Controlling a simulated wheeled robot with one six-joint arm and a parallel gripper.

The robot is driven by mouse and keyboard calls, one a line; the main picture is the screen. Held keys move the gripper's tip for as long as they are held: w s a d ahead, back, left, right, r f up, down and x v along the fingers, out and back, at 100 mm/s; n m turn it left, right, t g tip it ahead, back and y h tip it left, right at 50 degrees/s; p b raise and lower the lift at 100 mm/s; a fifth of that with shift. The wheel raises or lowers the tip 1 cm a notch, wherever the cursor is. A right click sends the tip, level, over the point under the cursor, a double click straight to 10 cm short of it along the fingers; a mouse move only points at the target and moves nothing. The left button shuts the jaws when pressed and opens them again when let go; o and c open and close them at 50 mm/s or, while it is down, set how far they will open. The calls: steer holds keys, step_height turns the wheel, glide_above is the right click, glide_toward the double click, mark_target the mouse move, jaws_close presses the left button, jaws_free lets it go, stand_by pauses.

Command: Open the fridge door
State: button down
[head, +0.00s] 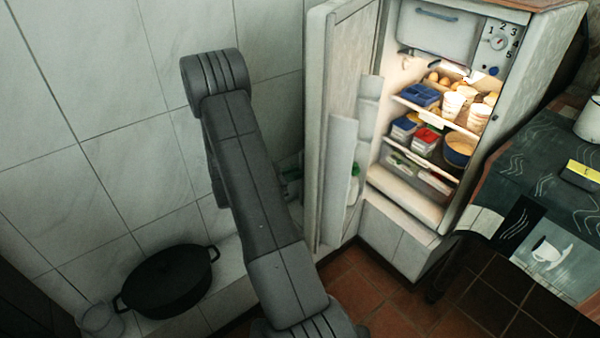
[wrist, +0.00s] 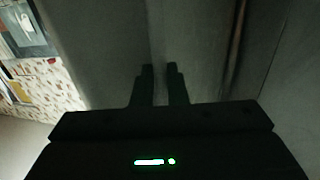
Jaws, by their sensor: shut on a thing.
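The fridge (head: 400,238) stands at the right of centre in the head view. Its door (head: 316,140) is swung wide open to the left, and the lit shelves inside are exposed. In the wrist view, the two dark fingers of my gripper (wrist: 160,72) stand close together at a pale upright strip of the door (wrist: 157,35). They are shut on it; whether the strip is a handle or an edge is too dark to tell. In the head view my arm hides the gripper.
Food and tubs (head: 425,140) fill the fridge shelves. A black pot (head: 168,283) sits on a low ledge at the lower left, beside a glass jar (head: 100,320). A table (head: 540,190) stands right of the fridge. Tiled floor (head: 355,290) shows between.

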steer(key=shift+w, duration=0.25)
steer(key=c, duration=1.5)
jaws_free()
steer(key=shift+w+d, duration=0.1)
steer(key=shift+d, duration=0.1)
steer(key=shift+o, duration=0.2)
steer(key=shift+a, duration=0.1)
steer(key=p+v, duration=0.2)
steer(key=v, duration=1.2)
steer(key=shift+f, duration=0.1)
